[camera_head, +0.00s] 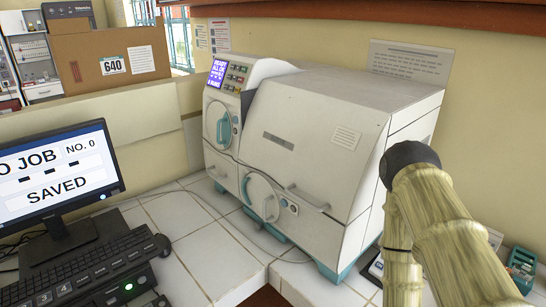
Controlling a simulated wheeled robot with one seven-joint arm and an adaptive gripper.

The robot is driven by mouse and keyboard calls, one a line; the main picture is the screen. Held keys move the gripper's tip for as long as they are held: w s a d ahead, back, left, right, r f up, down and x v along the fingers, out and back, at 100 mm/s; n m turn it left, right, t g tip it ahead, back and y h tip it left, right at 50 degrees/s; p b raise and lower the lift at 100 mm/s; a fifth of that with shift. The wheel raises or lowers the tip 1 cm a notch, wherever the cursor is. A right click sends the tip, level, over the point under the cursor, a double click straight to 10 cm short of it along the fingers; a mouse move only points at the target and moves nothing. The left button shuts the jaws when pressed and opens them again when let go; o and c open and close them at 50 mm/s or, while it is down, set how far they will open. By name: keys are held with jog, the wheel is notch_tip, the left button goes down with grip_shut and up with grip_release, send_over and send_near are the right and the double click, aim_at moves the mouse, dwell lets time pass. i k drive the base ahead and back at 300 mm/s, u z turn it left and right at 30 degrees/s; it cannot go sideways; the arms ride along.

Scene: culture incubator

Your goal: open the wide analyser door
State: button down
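The analyser (330,105) is a large white-grey machine with teal feet, standing on the white tiled bench in the middle of the view. A wide sloped panel (262,112) covers its upper front, flush with the body. Below it is a wide front panel with a pale bar handle (308,200) and a round teal-ringed knob (261,197). I see no open gap at either panel. A narrower left section has a teal handle (223,126) and a lit screen (217,73). My gripper is not in view; my pale-sleeved arm is at the right.
A monitor (58,178) and keyboard (85,268) stand on the bench at the left. A cable (225,226) lies on the tiles before the analyser. A small teal rack (522,265) is at the lower right. A wall is close behind.

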aim_at(328, 151)
jog(key=z, duration=0.05)
jog(key=k, duration=1)
jog(key=u, duration=0.9)
jog(key=i, duration=0.65)
jog(key=z, duration=0.1)
